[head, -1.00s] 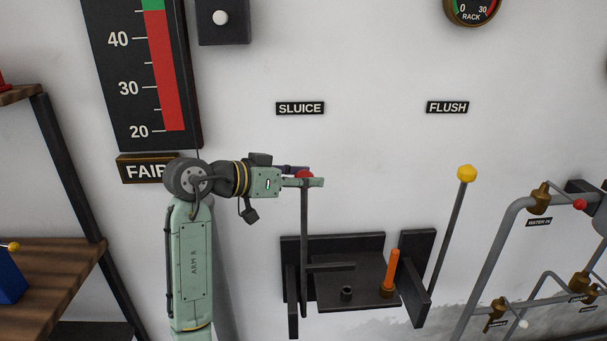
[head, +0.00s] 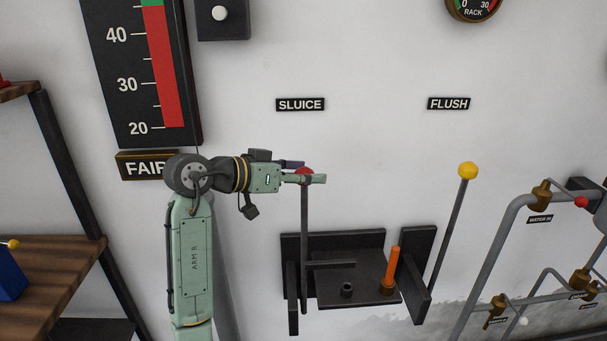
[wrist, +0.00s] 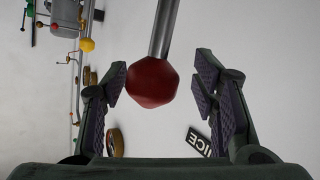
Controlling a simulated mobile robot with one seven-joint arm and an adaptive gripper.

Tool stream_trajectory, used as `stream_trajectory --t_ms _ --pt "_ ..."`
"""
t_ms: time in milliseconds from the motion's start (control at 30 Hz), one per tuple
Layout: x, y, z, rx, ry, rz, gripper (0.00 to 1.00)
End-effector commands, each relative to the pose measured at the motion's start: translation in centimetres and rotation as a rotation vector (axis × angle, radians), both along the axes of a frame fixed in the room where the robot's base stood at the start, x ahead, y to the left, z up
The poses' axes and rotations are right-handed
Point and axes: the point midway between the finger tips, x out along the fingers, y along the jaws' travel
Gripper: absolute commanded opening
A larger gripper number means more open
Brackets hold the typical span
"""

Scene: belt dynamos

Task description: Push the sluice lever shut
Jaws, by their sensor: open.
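The sluice lever is a dark upright rod (head: 304,235) with a red knob (head: 305,171) on top, below the SLUICE sign (head: 300,104). My gripper (head: 312,178) is at the knob's height, reaching in from the left, and overlaps the knob in the head view. The rod runs up from the knob in that view. Whether any part of my gripper touches the knob cannot be told.
A flush lever with a yellow knob (head: 467,170) stands to the right. A dark bracket box (head: 333,240) with an orange handle (head: 392,268) is at the levers' base. Pipes (head: 490,255) with valves are at far right, a wooden shelf (head: 55,270) at left.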

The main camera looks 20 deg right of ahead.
Motion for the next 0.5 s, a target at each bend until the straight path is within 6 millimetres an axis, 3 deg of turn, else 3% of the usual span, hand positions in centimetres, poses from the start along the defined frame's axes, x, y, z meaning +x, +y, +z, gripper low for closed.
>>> stream_trajectory --t_ms 167,500 --pt "-0.3 1.2 0.5 -0.001 -0.002 0.001 0.54" --pt "-1.8 7.7 2.6 -0.001 0.0 0.004 0.54"
